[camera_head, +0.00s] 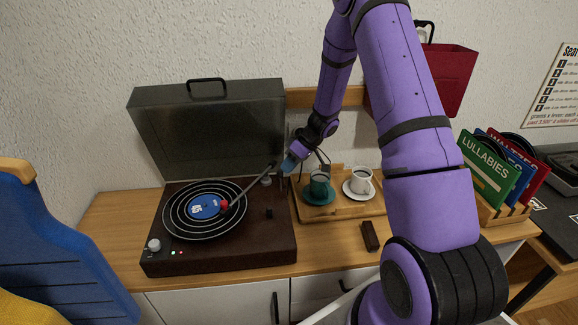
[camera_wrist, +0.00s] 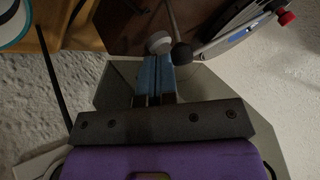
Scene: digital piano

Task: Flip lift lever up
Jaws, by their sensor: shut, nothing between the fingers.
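The record player (camera_head: 215,250) stands on the wooden counter with its dark lid raised. Its tonearm (camera_head: 247,190) reaches from the back right corner to a red head (camera_head: 224,204) over the record. My gripper (camera_head: 288,163) is at that back right corner, by the tonearm's base. In the wrist view, my blue fingertips (camera_wrist: 154,70) are together and empty. Just beyond them are a pale round knob (camera_wrist: 158,42) and a thin rod with a dark rounded end (camera_wrist: 181,54). I cannot tell for sure which part is the lift lever, or whether my fingertips touch anything.
The raised lid (camera_head: 210,125) stands close behind my gripper. A wooden tray (camera_head: 340,208) with a teal cup (camera_head: 319,184) and a white cup (camera_head: 361,180) is to the right. A record rack (camera_head: 497,210) stands further right. A blue chair (camera_head: 55,245) is at the left.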

